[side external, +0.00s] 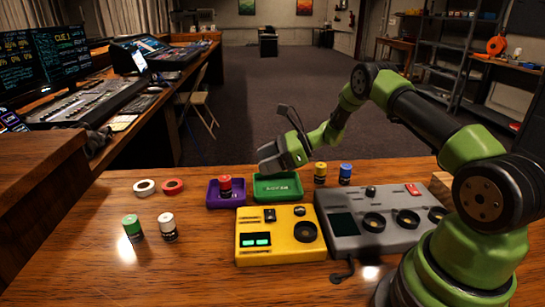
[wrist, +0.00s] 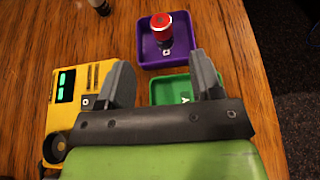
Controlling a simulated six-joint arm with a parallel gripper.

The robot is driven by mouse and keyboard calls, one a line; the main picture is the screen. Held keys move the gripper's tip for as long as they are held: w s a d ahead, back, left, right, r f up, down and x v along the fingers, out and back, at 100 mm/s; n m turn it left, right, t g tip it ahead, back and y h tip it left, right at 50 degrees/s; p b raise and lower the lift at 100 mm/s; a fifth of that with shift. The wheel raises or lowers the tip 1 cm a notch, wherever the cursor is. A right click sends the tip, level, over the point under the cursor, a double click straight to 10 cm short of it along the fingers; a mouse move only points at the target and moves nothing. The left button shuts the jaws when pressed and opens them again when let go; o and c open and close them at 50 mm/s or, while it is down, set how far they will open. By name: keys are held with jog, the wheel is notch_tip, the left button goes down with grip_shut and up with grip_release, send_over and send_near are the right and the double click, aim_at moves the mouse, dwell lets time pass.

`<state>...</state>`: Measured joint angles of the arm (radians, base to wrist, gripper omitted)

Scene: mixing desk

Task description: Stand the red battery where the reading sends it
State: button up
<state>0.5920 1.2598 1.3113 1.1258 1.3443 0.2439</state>
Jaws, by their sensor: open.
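The red battery (side external: 225,186) stands upright in the purple tray (side external: 212,200); in the wrist view it stands (wrist: 160,26) inside the purple tray (wrist: 150,60). The green tray (side external: 277,190) sits just right of the purple one and looks empty; its label is too small to read. The yellow tester (side external: 280,250) lies in front of the trays, with two green blocks lit on its display (side external: 256,240). My gripper (side external: 272,165) is open and empty above the green tray. In the wrist view its fingers (wrist: 162,68) point toward the purple tray, apart from the battery.
A yellow battery (side external: 320,173) and a blue battery (side external: 345,174) stand behind a grey console (side external: 345,240). A green battery (side external: 132,228) and a white battery (side external: 168,227) stand at left. The front left desk is clear.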

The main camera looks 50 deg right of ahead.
jog(key=s+a+r+n+g+h, duration=0.1)
jog(key=s+a+r+n+g, duration=0.1)
jog(key=s+a+r+n, duration=0.3)
jog(key=s+a+r+n+g+h, duration=0.1)
jog(key=s+a+r+n, duration=0.2)
jog(key=r, duration=0.5)
jog(key=s+a+r+n+g+h, duration=0.1)
jog(key=s+a+r+n+g, duration=0.1)
jog(key=s+a+r+n, duration=0.25)
jog(key=s+r+n+t+h, duration=0.1)
jog(key=s+r+n+h, duration=0.1)
jog(key=s+n, duration=0.3)
jog(key=s+r+n+t+h, duration=0.1)
jog(key=s+n, duration=0.4)
jog(key=s, duration=0.5)
notch_tip(320, 180, up, 2)
jog(key=shift+s+a+r+t+h, duration=0.1)
jog(key=shift+s+a+t+h, duration=0.25)
jog(key=shift+h, duration=0.35)
